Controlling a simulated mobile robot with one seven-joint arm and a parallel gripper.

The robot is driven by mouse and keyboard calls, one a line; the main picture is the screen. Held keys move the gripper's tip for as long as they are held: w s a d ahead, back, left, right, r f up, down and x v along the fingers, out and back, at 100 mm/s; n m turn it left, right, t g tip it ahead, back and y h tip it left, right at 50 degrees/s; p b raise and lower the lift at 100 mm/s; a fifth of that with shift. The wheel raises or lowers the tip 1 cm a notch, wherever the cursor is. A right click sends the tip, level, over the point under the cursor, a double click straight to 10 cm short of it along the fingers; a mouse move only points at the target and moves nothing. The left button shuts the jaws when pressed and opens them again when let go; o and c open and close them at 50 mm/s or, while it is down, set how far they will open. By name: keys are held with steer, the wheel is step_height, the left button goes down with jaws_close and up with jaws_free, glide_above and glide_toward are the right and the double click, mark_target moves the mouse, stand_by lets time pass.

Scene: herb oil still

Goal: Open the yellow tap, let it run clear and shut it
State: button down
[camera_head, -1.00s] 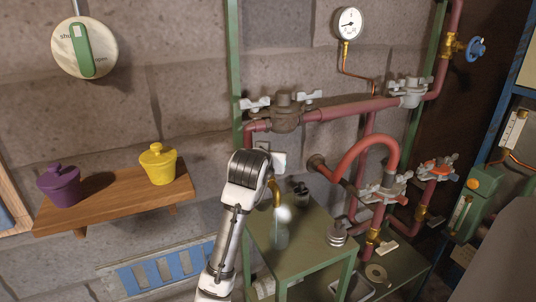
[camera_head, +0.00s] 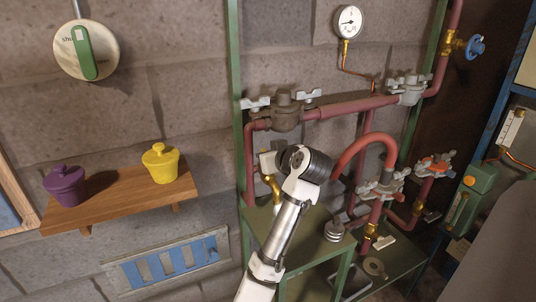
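A brass-yellow bent spout (camera_head: 272,188) with a pale grey body (camera_head: 268,163) comes from the wall just left of my arm's end. It is the only yellowish tap-like part near my arm; whether a handle is turned cannot be made out. My arm rises from the bottom centre and ends in view at a dark ribbed joint, just right of the spout. My gripper is hidden behind this joint, so its fingers and any contact do not show. No running liquid is visible at the spout, whose outlet area is partly covered by my arm.
A green stand (camera_head: 258,222) is below the spout. Red pipes (camera_head: 350,108) with grey valves (camera_head: 286,110) fill the wall right of and above my arm. A wooden shelf (camera_head: 120,195) holds a purple pot (camera_head: 66,185) and a yellow pot (camera_head: 160,165).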

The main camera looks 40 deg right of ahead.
steer(key=shift+f, duration=0.1)
stand_by(0.4)
steer(key=c, duration=1.5)
jaws_free()
steer(key=shift+o, duration=0.2)
steer(key=b+v, duration=0.2)
steer(key=v, duration=1.1)
steer(key=shift+s+r, duration=0.3)
steer(key=shift+s, duration=0.05)
